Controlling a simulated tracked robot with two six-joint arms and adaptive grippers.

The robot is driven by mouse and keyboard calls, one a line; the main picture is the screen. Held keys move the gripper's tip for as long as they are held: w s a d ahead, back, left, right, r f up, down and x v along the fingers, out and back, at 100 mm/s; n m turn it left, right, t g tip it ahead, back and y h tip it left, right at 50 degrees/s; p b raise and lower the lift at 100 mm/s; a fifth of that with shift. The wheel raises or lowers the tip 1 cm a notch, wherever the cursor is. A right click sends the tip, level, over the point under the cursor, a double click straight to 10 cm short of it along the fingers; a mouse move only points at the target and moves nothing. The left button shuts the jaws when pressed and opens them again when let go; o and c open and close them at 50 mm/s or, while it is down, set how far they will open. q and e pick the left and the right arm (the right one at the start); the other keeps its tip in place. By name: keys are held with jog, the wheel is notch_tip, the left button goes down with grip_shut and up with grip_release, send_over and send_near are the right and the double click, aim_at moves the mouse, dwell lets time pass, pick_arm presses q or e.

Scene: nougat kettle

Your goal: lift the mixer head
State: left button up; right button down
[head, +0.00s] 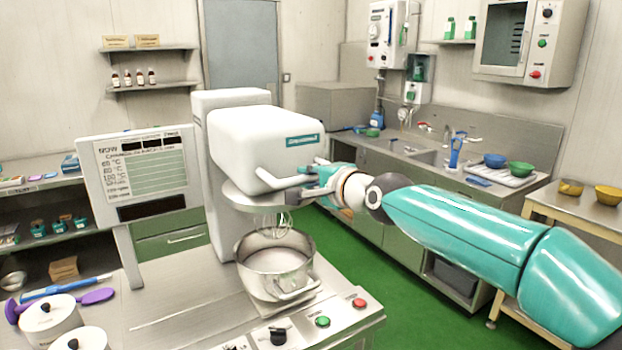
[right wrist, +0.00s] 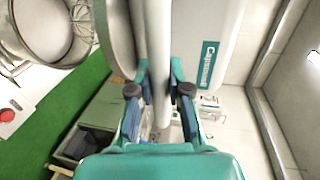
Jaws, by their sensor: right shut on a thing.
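The white mixer head (head: 250,140) sits on its column and looks about level in the head view. A pale handle bar (head: 278,181) runs along its front lower edge. My right gripper (head: 318,182) is shut on this handle. In the right wrist view, the handle (right wrist: 158,45) passes between the two fingers (right wrist: 158,88). A wire whisk (head: 268,222) hangs under the head, over the steel bowl (head: 275,268); how deep it reaches is unclear. The bowl also shows in the right wrist view (right wrist: 45,35). My left gripper is out of view.
A sign board (head: 143,172) stands left of the mixer. White lidded pots (head: 50,315) and a purple utensil (head: 95,297) lie at front left. Red (head: 358,303) and green (head: 322,322) buttons are on the front edge. A sink counter (head: 430,155) is behind my right arm.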

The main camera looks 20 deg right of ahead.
jog(key=shift+f, duration=0.3)
jog(key=c, duration=1.1)
grip_release()
jog(key=shift+r, duration=0.1)
jog(key=shift+s, duration=0.25)
jog(key=v, duration=1.1)
jog(key=shift+s, duration=0.2)
